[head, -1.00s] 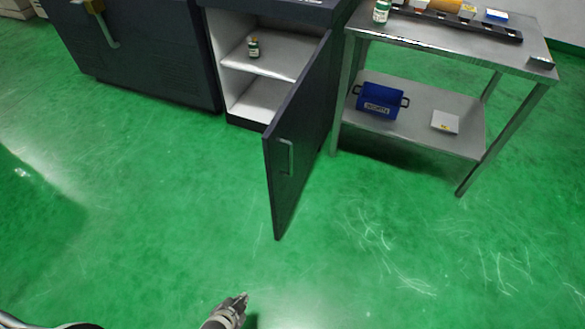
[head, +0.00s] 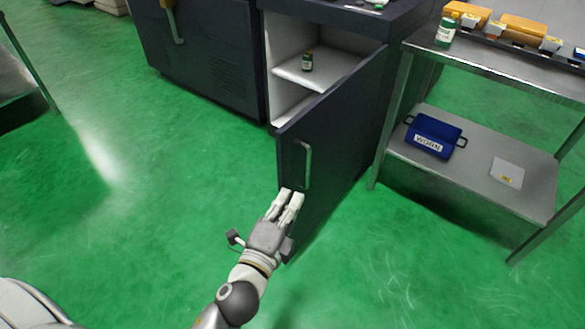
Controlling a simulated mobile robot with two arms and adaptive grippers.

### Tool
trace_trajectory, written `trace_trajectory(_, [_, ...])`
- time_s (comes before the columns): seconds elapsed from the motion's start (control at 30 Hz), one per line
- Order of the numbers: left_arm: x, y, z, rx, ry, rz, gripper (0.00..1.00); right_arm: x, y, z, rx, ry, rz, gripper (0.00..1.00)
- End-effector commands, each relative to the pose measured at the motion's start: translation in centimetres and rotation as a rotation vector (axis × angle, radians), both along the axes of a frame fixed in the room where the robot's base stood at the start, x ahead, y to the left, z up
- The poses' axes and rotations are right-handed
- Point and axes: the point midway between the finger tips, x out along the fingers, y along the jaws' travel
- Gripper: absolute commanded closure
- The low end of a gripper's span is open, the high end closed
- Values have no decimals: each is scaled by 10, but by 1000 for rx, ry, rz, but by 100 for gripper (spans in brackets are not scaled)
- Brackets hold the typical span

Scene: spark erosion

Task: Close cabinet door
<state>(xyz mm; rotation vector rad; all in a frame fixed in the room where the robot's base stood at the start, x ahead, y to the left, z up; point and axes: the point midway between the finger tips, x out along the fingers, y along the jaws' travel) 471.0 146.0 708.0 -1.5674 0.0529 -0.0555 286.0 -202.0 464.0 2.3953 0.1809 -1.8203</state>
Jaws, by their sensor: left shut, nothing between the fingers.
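The dark cabinet door (head: 345,135) stands open, swung out from the cabinet (head: 335,12) on its right side. It has a light vertical handle (head: 308,165) near its free edge. Behind the door, the white shelf (head: 322,72) inside the cabinet shows, with a small green bottle (head: 307,61) on it. My left gripper (head: 289,194) is shut and empty. My right gripper is not in view.
A metal table (head: 470,62) stands right of the door, with a green bottle (head: 445,33) and boxes on top. Its lower shelf holds a blue bin (head: 435,133) marked WORN. A dark machine (head: 205,50) stands left of the cabinet. Green floor (head: 150,190) at left is clear.

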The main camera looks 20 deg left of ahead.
Motion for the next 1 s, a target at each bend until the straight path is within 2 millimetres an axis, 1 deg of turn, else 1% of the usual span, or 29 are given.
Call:
trace_trajectory(0.03, [8,-1,3,2,-4,-1,100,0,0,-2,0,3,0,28])
trace_trajectory(0.23, [42,-3,3,1,-3,-2,100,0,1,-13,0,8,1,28])
trace_trajectory(0.5, [89,-6,1,0,-2,-1,100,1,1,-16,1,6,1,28])
trace_trajectory(0.6, [93,11,0,3,1,0,100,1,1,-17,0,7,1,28])
trace_trajectory(0.7, [97,22,0,1,1,0,100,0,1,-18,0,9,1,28])
trace_trajectory(0.83, [99,30,0,0,1,0,100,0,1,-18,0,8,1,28])
trace_trajectory(1.0, [100,32,0,-3,1,-1,100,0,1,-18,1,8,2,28])
